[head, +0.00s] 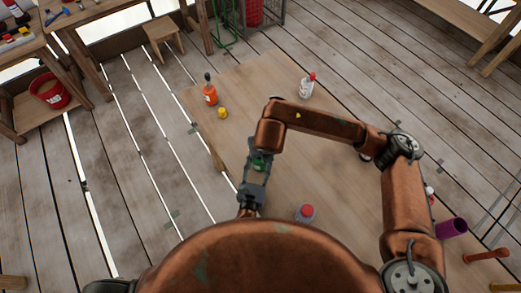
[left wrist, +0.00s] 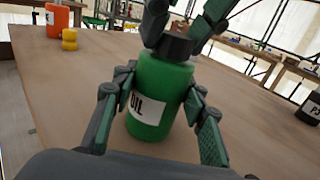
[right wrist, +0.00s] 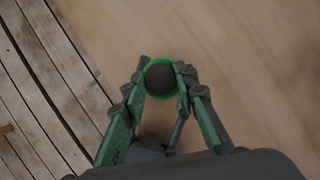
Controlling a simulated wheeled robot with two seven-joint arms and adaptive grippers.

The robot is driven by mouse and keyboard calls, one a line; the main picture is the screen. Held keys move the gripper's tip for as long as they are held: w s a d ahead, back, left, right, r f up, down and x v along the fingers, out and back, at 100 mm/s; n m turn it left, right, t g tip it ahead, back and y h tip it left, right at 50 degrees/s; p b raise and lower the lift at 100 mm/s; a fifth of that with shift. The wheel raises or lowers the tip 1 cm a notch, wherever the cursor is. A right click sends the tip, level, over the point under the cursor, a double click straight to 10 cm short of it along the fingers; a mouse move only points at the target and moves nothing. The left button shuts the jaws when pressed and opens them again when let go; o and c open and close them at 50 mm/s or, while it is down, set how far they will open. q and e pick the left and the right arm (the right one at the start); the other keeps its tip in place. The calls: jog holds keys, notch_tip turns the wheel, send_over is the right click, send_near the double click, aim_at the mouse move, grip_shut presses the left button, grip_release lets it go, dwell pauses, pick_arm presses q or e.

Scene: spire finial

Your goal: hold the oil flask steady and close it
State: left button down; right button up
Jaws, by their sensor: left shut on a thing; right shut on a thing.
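The green oil flask (left wrist: 160,85) stands upright on the table with its white OIL label partly showing. In the head view only a bit of its green (head: 261,166) shows between my grippers. A dark cap (left wrist: 173,46) sits on its top; the right wrist view shows the cap (right wrist: 160,78) from above, ringed by the green flask. My left gripper (left wrist: 160,108) is shut on the flask's body, one finger on each side. My right gripper (right wrist: 162,77) is shut on the cap from above. Whether the cap is fully seated cannot be told.
On the wooden table (head: 315,150) stand an orange bottle (head: 210,94), a small yellow object (head: 222,113), a white red-capped bottle (head: 306,88) and another red-capped bottle (head: 305,213). A purple cup (head: 452,228) lies at the right. My right arm covers part of the table.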

pick_arm(q)
jog(key=shift+a, duration=0.1)
pick_arm(e)
jog(key=m+h, duration=0.1)
jog(key=m, duration=0.3)
jog(key=m+h, duration=0.1)
jog(key=m, duration=0.1)
jog(key=shift+a+m+h, duration=0.3)
jog(key=shift+a+m, duration=0.05)
jog(key=shift+m, duration=0.05)
jog(key=m+g+h, duration=0.1)
jog(key=m, duration=0.3)
jog(key=m+g+h, duration=0.1)
jog(key=m, duration=0.2)
jog(key=m+g, duration=0.1)
jog(key=m, duration=0.2)
jog(key=shift+w+m+h, duration=0.15)
jog(key=shift+m+h, duration=0.15)
jog(key=shift+h, duration=0.1)
jog(key=m+g, duration=0.1)
jog(key=m, duration=0.3)
jog(key=shift+f+g, duration=0.1)
jog(key=shift+g, duration=0.3)
jog(key=o, duration=0.8)
jog(key=shift+w, duration=0.1)
jog(key=v, duration=1.2)
jog(key=shift+a, duration=0.15)
pick_arm(q)
jog(key=c, duration=1.1)
grip_release()
